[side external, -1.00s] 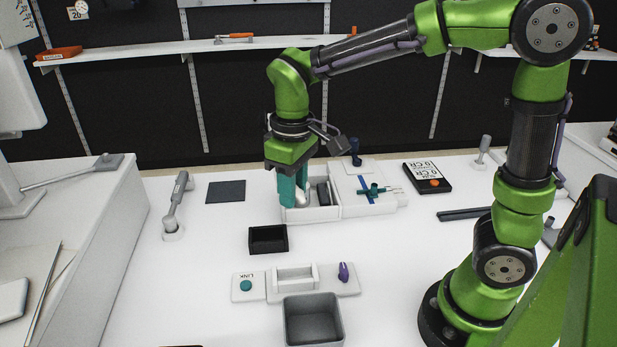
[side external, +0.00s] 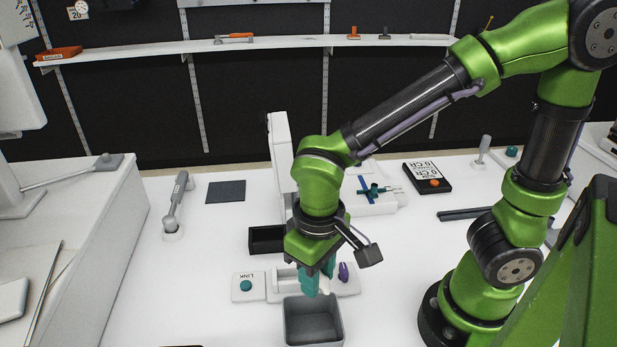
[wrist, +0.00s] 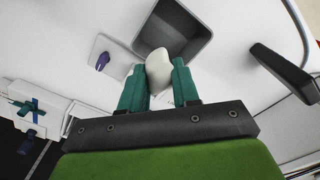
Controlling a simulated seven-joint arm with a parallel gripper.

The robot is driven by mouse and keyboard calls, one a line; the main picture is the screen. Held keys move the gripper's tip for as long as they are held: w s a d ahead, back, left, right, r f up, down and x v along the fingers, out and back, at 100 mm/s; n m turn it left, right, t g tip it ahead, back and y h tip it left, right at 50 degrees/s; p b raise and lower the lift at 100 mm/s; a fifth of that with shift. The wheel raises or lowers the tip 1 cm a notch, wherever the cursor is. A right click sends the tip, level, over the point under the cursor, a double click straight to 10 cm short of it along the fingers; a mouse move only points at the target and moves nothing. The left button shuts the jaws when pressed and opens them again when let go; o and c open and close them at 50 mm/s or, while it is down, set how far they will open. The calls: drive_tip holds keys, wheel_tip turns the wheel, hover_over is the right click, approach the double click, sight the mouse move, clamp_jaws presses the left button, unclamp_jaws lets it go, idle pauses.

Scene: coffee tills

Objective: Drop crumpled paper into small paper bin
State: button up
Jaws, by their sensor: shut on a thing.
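My gripper (side external: 318,281) has teal fingers and is over the back edge of the grey open bin (side external: 313,329) in the side view. In the wrist view the fingers (wrist: 159,86) are shut on a crumpled off-white paper (wrist: 159,68), one finger on each side. The paper also shows as a small pale patch by the fingertips in the side view (side external: 324,287). In the wrist view the paper overlaps the near edge of the grey bin (wrist: 184,32). The bin's visible inside looks empty.
A white panel with a teal button (side external: 246,286) and a purple knob (side external: 343,272) lies right behind the bin. A small black tray (side external: 266,240) sits behind that panel. A tall white slab (side external: 280,165) stands upright behind my wrist.

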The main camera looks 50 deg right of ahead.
drive_tip(key=shift+f, duration=1.15)
drive_tip(key=o, duration=1.1)
drive_tip(key=shift+c, duration=0.2)
drive_tip(key=shift+r, duration=0.15)
wheel_tip(320, 180, up, 17)
